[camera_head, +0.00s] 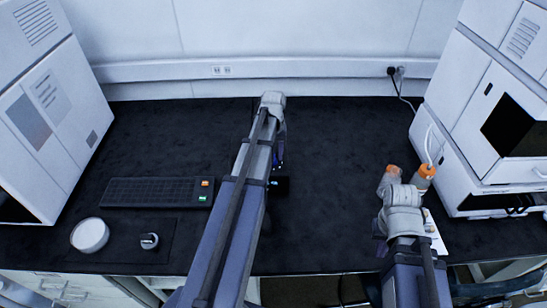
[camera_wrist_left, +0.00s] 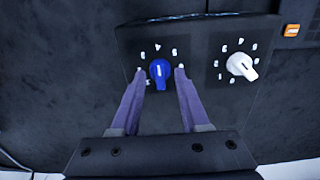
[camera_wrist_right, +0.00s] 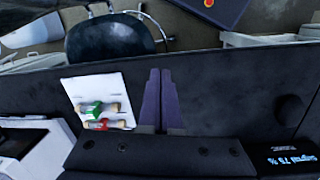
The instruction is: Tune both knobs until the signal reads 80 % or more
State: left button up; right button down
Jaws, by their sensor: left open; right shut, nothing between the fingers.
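The blue knob (camera_wrist_left: 160,72) and the white knob (camera_wrist_left: 241,66) sit side by side on a dark numbered panel (camera_wrist_left: 200,105) in the left wrist view. The blue knob's white mark points up; the white knob's pointer is toward lower right. My left gripper (camera_wrist_left: 160,70) is open, its fingers on both sides of the blue knob; contact is unclear. In the head view my left arm hides the panel. The signal display (camera_wrist_right: 290,158) in the right wrist view seems to read 75 %, with small, partly unclear digits. My right gripper (camera_wrist_right: 160,72) is shut and empty over the bench.
A keyboard (camera_head: 155,192), white dish (camera_head: 90,235) and small metal object (camera_head: 149,240) lie left. White instruments (camera_head: 45,110) flank the bench. Orange-capped bottles (camera_head: 428,171) stand near my right arm. A white sheet (camera_wrist_right: 95,82) holds vials; a dark round object (camera_wrist_right: 289,110) lies nearby.

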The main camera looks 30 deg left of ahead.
pick_arm(q)
jog(key=shift+c, duration=0.2)
grip_shut()
dwell(0.4)
